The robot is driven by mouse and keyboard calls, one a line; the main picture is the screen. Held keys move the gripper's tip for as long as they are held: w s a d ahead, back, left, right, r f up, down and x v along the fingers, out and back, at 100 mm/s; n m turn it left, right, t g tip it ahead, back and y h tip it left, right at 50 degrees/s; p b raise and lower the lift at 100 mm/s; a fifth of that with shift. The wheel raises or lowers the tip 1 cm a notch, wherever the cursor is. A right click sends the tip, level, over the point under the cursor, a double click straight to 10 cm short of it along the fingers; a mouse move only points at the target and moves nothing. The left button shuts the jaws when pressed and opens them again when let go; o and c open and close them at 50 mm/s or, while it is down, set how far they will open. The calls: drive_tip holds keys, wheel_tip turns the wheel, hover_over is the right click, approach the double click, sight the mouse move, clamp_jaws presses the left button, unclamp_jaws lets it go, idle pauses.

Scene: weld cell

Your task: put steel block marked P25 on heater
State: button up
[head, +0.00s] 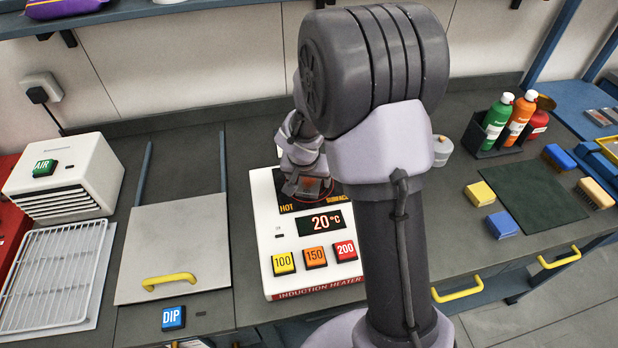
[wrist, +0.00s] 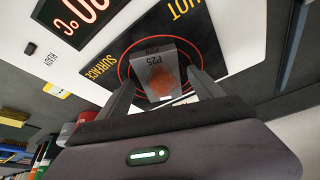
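The steel block marked P25 (wrist: 155,60) is a grey block with a rust-orange patch on one face. In the wrist view it appears within the red ring of the black plate on the white induction heater (wrist: 91,59). In the head view the heater (head: 264,245) stands mid-bench, and its display reads 20 °C. My gripper (wrist: 162,78) points down over the plate with one finger on either side of the block. Whether the fingers press on it is unclear. In the head view my gripper (head: 308,187) is partly hidden by my arm.
Left of the heater are a grey lidded DIP station (head: 180,240), a wire rack (head: 50,280) and a white AIR unit (head: 65,175). The bench front right of my arm is clear.

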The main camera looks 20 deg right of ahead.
drive_tip(key=p+v, duration=0.4)
drive_tip(key=v, duration=0.9)
drive_tip(key=s+a+r+y, duration=0.1)
drive_tip(key=s+a+r, duration=0.2)
drive_tip(key=s, duration=0.4)
drive_tip(key=s+a+r+n+t+y, duration=0.1)
drive_tip(key=s+a+r+y, duration=0.1)
drive_tip(key=s+a+r, duration=0.2)
drive_tip(key=s+a+r+n+t+y, duration=0.1)
drive_tip(key=s+a+r, duration=0.2)
drive_tip(key=s+r, duration=0.3)
drive_tip(key=s, duration=0.4)
drive_tip(key=shift+s+a+r+y, duration=0.2)
drive_tip(key=shift+a+r+y, duration=0.1)
drive_tip(key=shift+a, duration=0.05)
drive_tip(key=shift+f, duration=0.1)
wheel_tip(320, 180, down, 8)
drive_tip(key=b, duration=0.8)
